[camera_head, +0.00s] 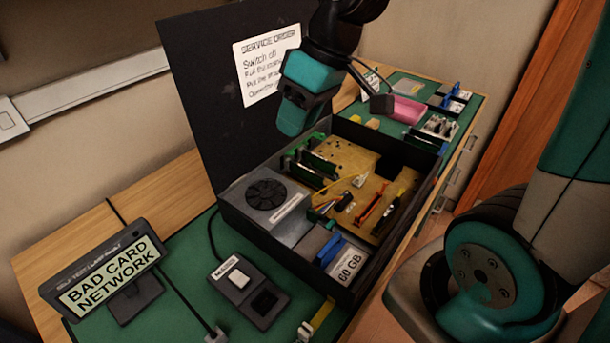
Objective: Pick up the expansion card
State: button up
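An open black computer case (262,238) stands on the bench. Green expansion cards (312,168) stand upright in slots along the back left of its tan board (365,165). I cannot tell one card from another by label. My gripper (291,128), teal and black, hangs above the back left of the case, in front of the raised black lid (205,95). It looks apart from the cards. Its fingertips are not clear, so I cannot tell whether it is open. A display (115,275) at the left reads "BAD CARD NETWORK".
A switch box (250,288) with a white rocker and cables lies before the case. A drive marked 60 GB (345,262) sits in the case's front corner.

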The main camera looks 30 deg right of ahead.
jog(key=w+d+f+m+t+b, duration=0.1)
jog(key=w+d+f, duration=0.25)
jog(key=d, duration=0.25)
jog(key=w+d+f+b, duration=0.2)
jog(key=w+d+f, duration=0.15)
jog(key=d, duration=0.25)
jog(key=t+h+b, duration=0.1)
send_near(322, 160)
jog(key=shift+m, duration=0.4)
jog(key=shift+w+d+p+x, duration=0.15)
jog(key=shift+p+x, duration=0.25)
jog(key=shift+x, duration=2.05)
jog(key=shift+w+d+p+x, duration=0.15)
jog(key=shift+p+x, duration=0.25)
jog(key=shift+x, duration=2)
grip_shut()
